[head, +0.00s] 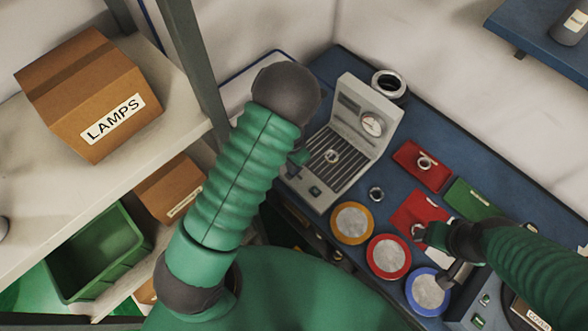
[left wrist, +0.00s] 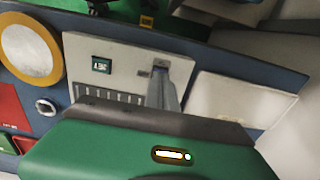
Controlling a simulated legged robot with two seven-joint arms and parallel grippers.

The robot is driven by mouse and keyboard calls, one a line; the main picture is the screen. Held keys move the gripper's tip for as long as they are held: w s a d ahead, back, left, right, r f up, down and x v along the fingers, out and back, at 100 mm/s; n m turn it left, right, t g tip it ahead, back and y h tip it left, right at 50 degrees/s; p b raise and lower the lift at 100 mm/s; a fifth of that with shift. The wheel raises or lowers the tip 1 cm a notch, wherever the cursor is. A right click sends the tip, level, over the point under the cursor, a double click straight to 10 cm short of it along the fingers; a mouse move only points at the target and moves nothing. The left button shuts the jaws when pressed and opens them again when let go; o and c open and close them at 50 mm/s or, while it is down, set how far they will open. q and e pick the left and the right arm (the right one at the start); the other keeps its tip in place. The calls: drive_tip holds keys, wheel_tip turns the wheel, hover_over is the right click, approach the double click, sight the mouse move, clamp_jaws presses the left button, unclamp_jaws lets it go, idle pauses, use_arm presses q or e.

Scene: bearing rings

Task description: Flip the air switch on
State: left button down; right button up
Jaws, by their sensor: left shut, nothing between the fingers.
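The grey air station (head: 352,120) with a round gauge stands on the blue bench. Its front panel (left wrist: 125,58) fills the middle of the left wrist view. A small dark-green square, which looks like a switch or display, sits on it (head: 315,190), also in the left wrist view (left wrist: 102,65). A small dark mark (left wrist: 145,73) lies beside my fingertips; I cannot tell if it is the air switch. My left gripper (head: 294,171) is shut and empty at the panel's left edge; its fingers (left wrist: 164,78) cover part of the panel. Contact is unclear. My right gripper (head: 420,232) is by a red mat.
A metal ring (head: 376,194) lies on the bench (head: 455,160). Yellow-, red- and blue-rimmed round dishes (head: 352,223) line the front. Red and green trays (head: 474,198) lie to the right. A shelf post (head: 190,65) and a LAMPS box (head: 90,90) stand left.

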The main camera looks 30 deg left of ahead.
use_arm(q)
drive_tip(key=shift+f+b, duration=0.7)
drive_tip(key=shift+f, duration=0.15)
idle(0.4)
drive_tip(key=shift+r, duration=0.15)
wheel_tip(320, 180, up, 2)
drive_tip(key=shift+w+r+p, duration=0.1)
drive_tip(key=shift+p, duration=1)
wheel_tip(320, 180, up, 5)
drive_tip(key=p, duration=0.3)
drive_tip(key=shift+f+p, duration=0.2)
drive_tip(key=shift+p, duration=0.1)
